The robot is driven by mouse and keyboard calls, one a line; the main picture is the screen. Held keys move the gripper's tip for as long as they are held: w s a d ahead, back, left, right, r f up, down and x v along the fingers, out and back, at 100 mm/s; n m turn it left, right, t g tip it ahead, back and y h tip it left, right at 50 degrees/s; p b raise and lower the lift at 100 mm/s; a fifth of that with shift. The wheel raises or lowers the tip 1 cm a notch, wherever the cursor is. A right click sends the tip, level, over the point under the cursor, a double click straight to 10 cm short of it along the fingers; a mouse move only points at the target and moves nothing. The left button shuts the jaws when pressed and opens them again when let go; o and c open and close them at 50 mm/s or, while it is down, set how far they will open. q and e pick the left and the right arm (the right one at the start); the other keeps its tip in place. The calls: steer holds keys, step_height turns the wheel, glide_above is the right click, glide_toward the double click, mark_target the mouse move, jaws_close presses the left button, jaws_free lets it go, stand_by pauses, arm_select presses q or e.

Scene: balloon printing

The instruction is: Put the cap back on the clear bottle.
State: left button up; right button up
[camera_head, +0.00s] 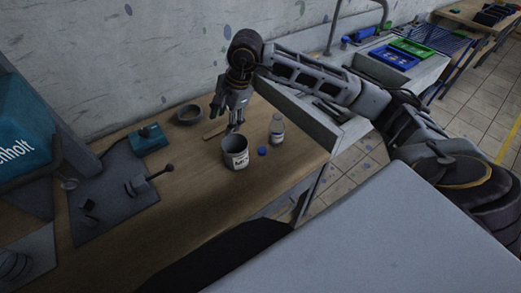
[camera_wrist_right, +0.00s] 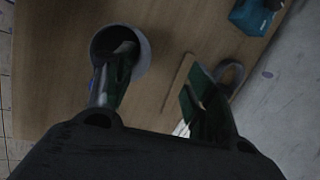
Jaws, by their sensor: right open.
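The clear bottle (camera_head: 277,131) stands upright on the wooden table near its right edge. The blue cap (camera_head: 262,151) lies on the table in front of it, apart from it. One finger overlaps the cup (camera_wrist_right: 142,60) in that view. My left gripper is not in view.
A wooden strip (camera_head: 213,131) and a grey ring (camera_head: 189,114) lie left of the gripper. A teal box (camera_head: 149,141) and a dark mat (camera_head: 110,205) are farther left. The table (camera_head: 215,195) is bare in front of the cup.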

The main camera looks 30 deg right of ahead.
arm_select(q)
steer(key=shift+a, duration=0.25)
arm_select(e)
steer(key=s+d+f+m+g+h, duration=0.1)
steer(key=s+d+m+h, duration=0.3)
steer(key=d, duration=0.4)
steer(key=shift+s+g, duration=0.5)
steer(key=shift+g, duration=0.3)
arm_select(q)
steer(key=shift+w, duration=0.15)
arm_select(e)
steer(key=shift+f, duration=0.15)
glide_above(261, 151)
step_height(261, 151, down, 7)
steer(key=shift+a, duration=0.15)
steer(key=shift+f, duration=0.65)
